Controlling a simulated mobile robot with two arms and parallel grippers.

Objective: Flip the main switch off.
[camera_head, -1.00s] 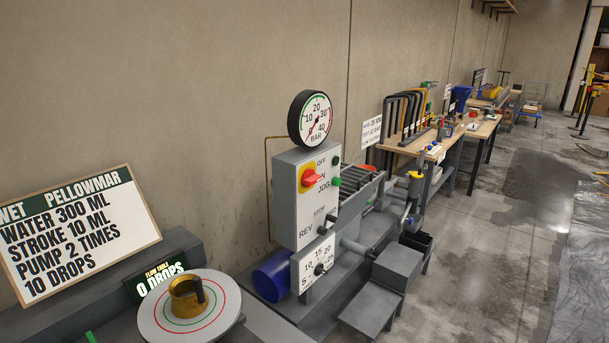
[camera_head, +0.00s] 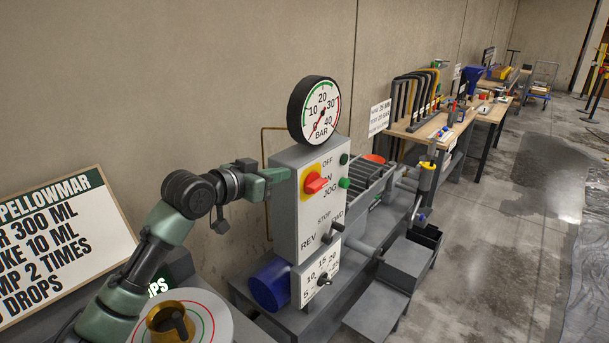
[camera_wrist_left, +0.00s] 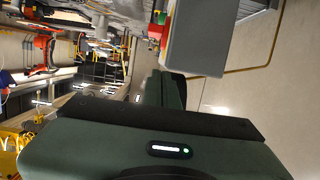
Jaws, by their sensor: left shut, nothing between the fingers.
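The main switch (camera_head: 316,183) is a red knob on a yellow plate on the front of the grey control box (camera_head: 312,225). OFF is marked above it, and its handle points right towards the partly covered ON mark. My left gripper (camera_head: 280,174) is shut and empty, at the box's left edge, level with the switch and left of it. I cannot tell whether it touches the box. In the left wrist view the shut fingers (camera_wrist_left: 163,90) point up towards the grey box (camera_wrist_left: 203,38), with a bit of red switch (camera_wrist_left: 156,31) at its left edge. My right gripper is not in view.
A pressure gauge (camera_head: 314,109) stands on top of the box. Green buttons (camera_head: 344,183), a STOP lever (camera_head: 332,234) and a dial (camera_head: 323,279) are close to the switch. A flow table (camera_head: 215,318) with a brass ring lies below my left arm.

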